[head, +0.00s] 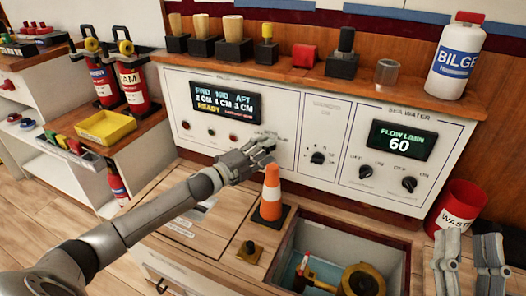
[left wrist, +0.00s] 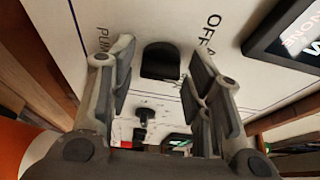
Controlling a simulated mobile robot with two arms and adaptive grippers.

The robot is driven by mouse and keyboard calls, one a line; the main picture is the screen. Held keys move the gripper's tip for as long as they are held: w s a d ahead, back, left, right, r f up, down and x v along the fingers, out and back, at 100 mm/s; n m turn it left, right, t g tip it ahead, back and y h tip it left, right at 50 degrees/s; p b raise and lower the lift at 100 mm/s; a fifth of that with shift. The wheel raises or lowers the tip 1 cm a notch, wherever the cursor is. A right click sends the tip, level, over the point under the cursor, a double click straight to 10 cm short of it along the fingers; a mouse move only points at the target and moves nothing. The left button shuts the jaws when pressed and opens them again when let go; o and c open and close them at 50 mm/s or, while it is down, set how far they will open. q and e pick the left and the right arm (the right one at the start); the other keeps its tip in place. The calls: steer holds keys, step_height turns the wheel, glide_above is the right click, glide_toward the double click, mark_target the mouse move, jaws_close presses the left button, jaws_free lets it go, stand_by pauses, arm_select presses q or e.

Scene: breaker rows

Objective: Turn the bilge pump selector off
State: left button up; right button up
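The selector knob (left wrist: 160,60) is a dark, rounded knob on a white panel in the left wrist view. The letters "OFF" and part of "PUM" show beside it. Its pointer direction cannot be told. My left gripper (left wrist: 162,62) is open, with one finger on each side of the knob; contact cannot be told. In the head view my left gripper (head: 262,150) is at the lower right of the panel with the level display (head: 225,102) and hides the knob. My right gripper (head: 468,262) is open and empty at the lower right.
An orange cone (head: 271,192) stands just below my left gripper. An open hatch (head: 345,235) lies in front. Other knobs (head: 318,158) sit on panels to the right. A red waste bin (head: 458,207) stands near my right gripper.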

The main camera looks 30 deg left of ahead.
arm_select(q)
steer(key=c, duration=0.7)
steer(key=shift+d+f+n+t+y, duration=0.15)
steer(key=shift+n+t, duration=0.45)
steer(key=shift+n, duration=1.05)
steer(key=shift+a+f+n+t+y, duration=0.15)
steer(key=shift+n+t, duration=0.45)
steer(key=shift+n, duration=1.1)
steer(key=shift+d+f+n+t+y, duration=0.15)
steer(key=shift+n+t, duration=0.45)
steer(key=shift+n, duration=1.05)
arm_select(e)
steer(key=shift+s+r, duration=0.25)
steer(key=shift+s, duration=0.05)
arm_select(q)
steer(key=o, duration=1)
steer(key=shift+r, duration=0.1)
arm_select(e)
steer(key=shift+r+t, duration=0.2)
steer(key=shift+t, duration=0.1)
